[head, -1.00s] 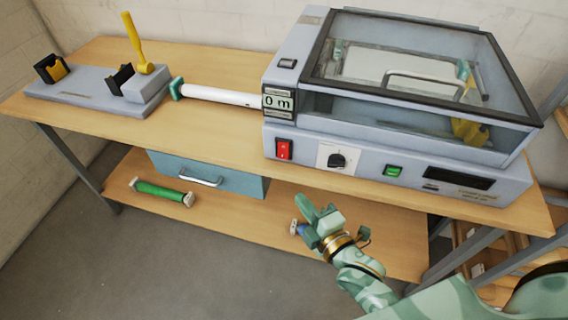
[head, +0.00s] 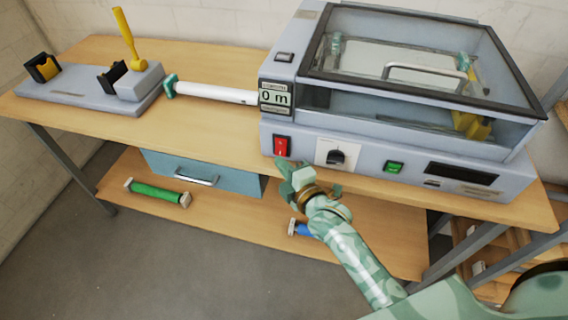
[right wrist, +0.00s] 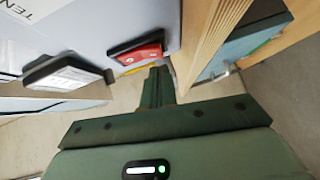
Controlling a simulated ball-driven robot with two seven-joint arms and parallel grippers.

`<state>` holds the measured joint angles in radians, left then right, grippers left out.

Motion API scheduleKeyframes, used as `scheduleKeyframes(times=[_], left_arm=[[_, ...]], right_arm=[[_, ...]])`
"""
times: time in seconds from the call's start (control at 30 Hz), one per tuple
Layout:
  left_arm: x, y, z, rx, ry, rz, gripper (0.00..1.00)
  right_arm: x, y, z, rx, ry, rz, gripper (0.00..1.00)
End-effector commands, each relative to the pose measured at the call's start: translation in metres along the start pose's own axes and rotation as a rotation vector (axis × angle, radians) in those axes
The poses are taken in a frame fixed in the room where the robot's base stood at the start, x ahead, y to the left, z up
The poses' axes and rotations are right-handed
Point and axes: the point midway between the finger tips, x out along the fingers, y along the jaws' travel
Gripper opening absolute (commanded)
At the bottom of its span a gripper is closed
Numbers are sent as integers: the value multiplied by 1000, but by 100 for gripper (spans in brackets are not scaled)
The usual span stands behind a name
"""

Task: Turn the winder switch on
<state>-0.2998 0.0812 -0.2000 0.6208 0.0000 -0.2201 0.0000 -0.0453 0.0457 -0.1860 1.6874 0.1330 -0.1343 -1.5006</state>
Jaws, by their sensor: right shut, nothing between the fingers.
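The laminator (head: 360,160) stands at the right of the bench. A red rocker switch (head: 282,147) is at the left end of its front panel, with a green rocker switch (head: 394,167) farther right. A black rocker (head: 285,57) is on top of the housing. I cannot read which one is marked as the winder switch. My right gripper (head: 287,172) is shut and empty, just below and in front of the red switch. In the right wrist view the red switch (right wrist: 138,52) lies just beyond the closed fingers (right wrist: 157,80); contact cannot be told. My left gripper is not in view.
A black knob (head: 337,157) is between the red and green switches. A counter reading 0 m (head: 275,98) is above the red switch. A white roll (head: 215,92) extends left. A blue drawer (head: 205,175) hangs below the bench; green (head: 157,193) and blue (head: 303,229) rolls lie on the shelf.

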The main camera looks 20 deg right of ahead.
Motion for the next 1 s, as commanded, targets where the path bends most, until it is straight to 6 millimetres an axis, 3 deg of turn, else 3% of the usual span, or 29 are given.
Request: scheduleKeyframes(times=[0.5,0.67,0.73,1.0], left_arm=[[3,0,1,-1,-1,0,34],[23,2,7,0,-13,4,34],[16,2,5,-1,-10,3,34],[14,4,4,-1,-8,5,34]], right_arm=[[8,0,9,-1,0,1,0],[15,-11,16,-64,-3,62,0],[13,-3,14,-59,-3,59,0],[13,-2,15,-59,-3,60,0]])
